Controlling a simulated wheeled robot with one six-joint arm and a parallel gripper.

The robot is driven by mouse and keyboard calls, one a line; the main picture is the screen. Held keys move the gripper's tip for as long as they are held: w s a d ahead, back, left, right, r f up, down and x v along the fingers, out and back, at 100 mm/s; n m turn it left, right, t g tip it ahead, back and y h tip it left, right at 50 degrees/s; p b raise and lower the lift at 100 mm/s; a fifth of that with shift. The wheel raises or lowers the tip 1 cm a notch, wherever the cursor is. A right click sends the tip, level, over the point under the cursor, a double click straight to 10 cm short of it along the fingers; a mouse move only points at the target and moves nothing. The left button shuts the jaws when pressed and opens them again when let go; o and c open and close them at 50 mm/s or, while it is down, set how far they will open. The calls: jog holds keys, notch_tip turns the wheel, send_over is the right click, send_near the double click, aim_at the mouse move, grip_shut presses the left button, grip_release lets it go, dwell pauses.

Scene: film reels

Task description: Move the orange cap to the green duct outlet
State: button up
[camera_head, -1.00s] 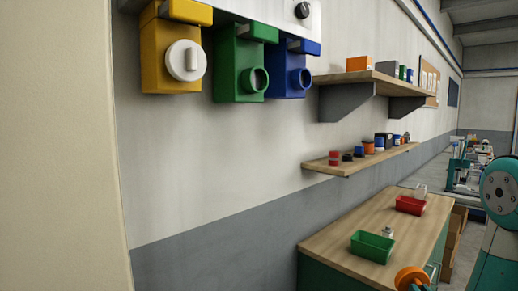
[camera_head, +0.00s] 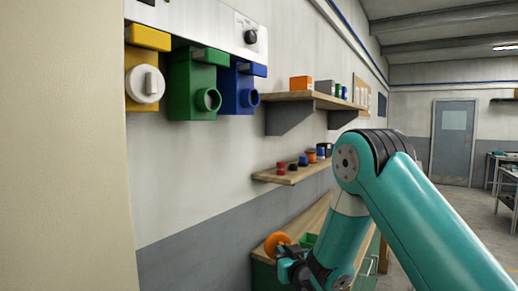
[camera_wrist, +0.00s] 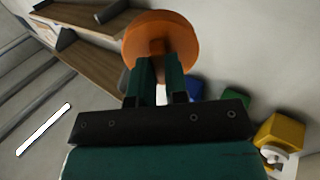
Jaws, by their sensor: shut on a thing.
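My gripper (camera_wrist: 160,85) is shut on the orange cap (camera_wrist: 160,38), a round disc with a knob between the fingers. In the head view the orange cap (camera_head: 277,243) is low, in front of the bench. My gripper (camera_head: 287,262) holds it from the right. The green duct outlet (camera_head: 208,100) is a green box on the wall with an open round mouth, above and left of the cap and well apart from it. In the wrist view a green shape (camera_wrist: 236,99) shows at the right, partly hidden.
A yellow outlet (camera_head: 143,83) with a white cap is left of the green one; a blue outlet (camera_head: 241,93) with an open mouth is right. Two wooden shelves (camera_head: 292,174) hold several small things. A green bin (camera_head: 309,240) is on the bench (camera_head: 262,250).

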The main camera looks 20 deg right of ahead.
jog(key=w+r, duration=0.1)
jog(key=r, duration=0.3)
jog(key=w+r+n+y+p, duration=0.1)
jog(key=r, duration=0.4)
jog(key=w+r+y+p, duration=0.1)
jog(key=w+r, duration=0.1)
jog(key=r, duration=0.2)
jog(key=shift+a+r, duration=0.25)
jog(key=shift+r, duration=0.1)
notch_tip(320, 180, up, 8)
jog(key=a+r+n+y+p, duration=0.1)
jog(key=a+n+y+p, duration=0.1)
jog(key=n+g+y+p, duration=0.3)
jog(key=n+y, duration=0.1)
jog(key=y, duration=0.3)
send_near(213, 99)
jog(key=shift+p+x, duration=1.9)
jog(key=shift+x, duration=0.05)
jog(key=shift+p+x, duration=0.7)
jog(key=shift+x, duration=0.7)
jog(key=o, duration=0.7)
jog(key=shift+o, duration=0.2)
